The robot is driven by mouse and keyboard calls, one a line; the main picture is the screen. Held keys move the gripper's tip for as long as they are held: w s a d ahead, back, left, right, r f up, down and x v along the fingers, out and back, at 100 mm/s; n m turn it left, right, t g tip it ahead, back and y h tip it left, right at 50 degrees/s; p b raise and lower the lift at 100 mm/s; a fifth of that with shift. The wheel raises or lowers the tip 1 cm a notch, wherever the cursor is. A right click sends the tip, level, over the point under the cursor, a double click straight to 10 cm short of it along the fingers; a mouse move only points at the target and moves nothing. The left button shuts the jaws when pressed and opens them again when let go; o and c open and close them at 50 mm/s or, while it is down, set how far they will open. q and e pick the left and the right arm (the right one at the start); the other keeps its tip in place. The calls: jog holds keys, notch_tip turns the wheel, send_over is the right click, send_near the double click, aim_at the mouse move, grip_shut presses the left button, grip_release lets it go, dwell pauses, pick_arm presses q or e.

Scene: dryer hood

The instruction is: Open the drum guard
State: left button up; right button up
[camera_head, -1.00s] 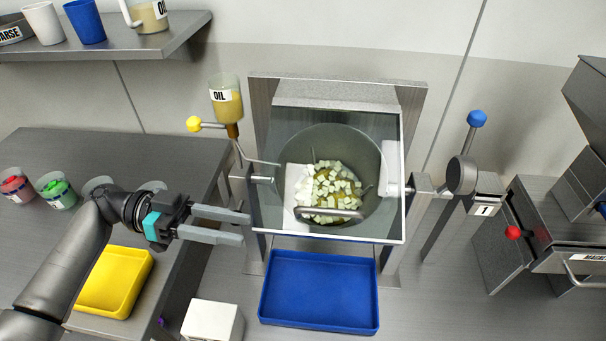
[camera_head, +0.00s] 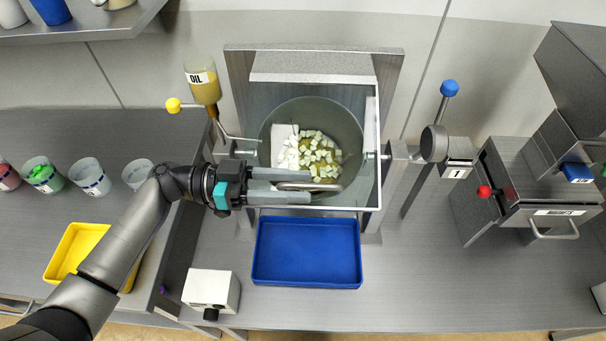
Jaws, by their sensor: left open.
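The drum guard (camera_head: 371,190) is a clear panel with pale edges in front of the grey drum (camera_head: 348,125), and it looks closed. A grey bar handle (camera_head: 330,187) runs across its lower part. White and yellowish cubes (camera_head: 318,155) show inside the drum through the panel. My left gripper (camera_head: 309,186) comes in from the left with its fingers spread, one above and one below the handle's left part. It is open; I cannot tell whether the fingers touch the bar. My right gripper is not in view.
A blue tray (camera_head: 307,281) lies below the drum. A blue-knobbed lever (camera_head: 449,89) stands right. Several cups and a yellow tray (camera_head: 62,252) are on the left counter.

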pick_arm(q)
jog(key=shift+d, duration=0.85)
jog(key=shift+c, duration=0.3)
jog(key=shift+f, duration=0.1)
grip_shut()
jog(key=shift+s+f, duration=0.1)
jog(key=shift+f, duration=0.05)
